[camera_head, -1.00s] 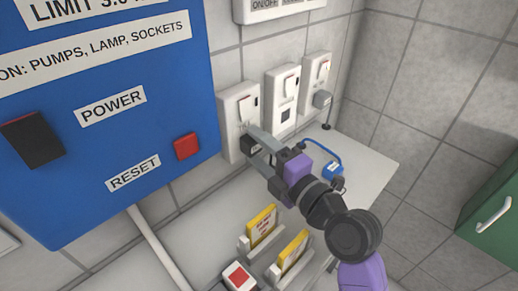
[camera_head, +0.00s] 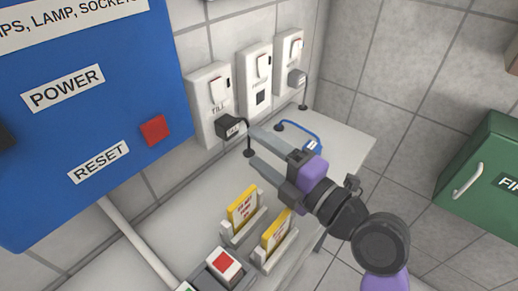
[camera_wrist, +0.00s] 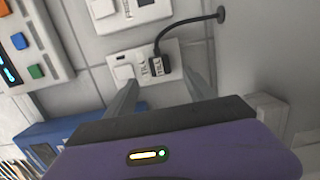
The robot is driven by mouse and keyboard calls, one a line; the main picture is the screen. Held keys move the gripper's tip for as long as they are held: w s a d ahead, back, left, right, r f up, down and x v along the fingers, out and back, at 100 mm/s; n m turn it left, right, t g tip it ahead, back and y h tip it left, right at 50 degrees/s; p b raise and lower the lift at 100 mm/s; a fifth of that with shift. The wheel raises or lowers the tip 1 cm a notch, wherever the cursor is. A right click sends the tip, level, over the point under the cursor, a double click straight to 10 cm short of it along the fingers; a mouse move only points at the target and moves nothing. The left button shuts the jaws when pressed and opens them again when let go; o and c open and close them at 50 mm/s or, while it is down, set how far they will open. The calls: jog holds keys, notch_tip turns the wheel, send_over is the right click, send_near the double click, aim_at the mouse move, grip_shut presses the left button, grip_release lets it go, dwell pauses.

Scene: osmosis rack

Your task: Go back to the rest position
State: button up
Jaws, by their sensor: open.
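My gripper (camera_head: 252,145) is open in the head view, its two fingers pointing left toward the wall sockets. A black plug (camera_head: 232,126) sits in the leftmost socket plate (camera_head: 206,90), just beyond the fingertips. Nothing is held between the fingers. In the wrist view my gripper (camera_wrist: 160,72) also shows open, and the black plug (camera_wrist: 158,66) shows in the socket between and beyond the fingers. Its black cord runs to a dark round fitting.
A blue panel (camera_head: 120,120) with POWER and RESET labels is on the left wall. Yellow cards in holders (camera_head: 243,206) and a red-buttoned box (camera_head: 225,265) are on the white counter below my arm. A green cabinet (camera_head: 490,180) stands right. The floor between is clear.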

jog(key=w+d+r+m+t+h, duration=0.2)
jog(key=d+r+m+t+h, duration=0.15)
jog(key=d+m, duration=0.45)
jog(key=s+d+f+m+t+h+p, duration=0.25)
jog(key=s+d+f+m+h, duration=0.55)
jog(key=m, duration=0.7)
jog(key=s+d+f+m+g+p, duration=0.1)
jog(key=s+d+m+g+p, duration=0.1)
jog(key=s, duration=1.2)
jog(key=s+d+f+m+g+h+p, duration=0.1)
jog(key=s+d+f+m+g+p, duration=0.1)
jog(key=s, duration=1.3)
jog(key=shift+d+p, duration=0.2)
jog(key=shift+p, duration=0.1)
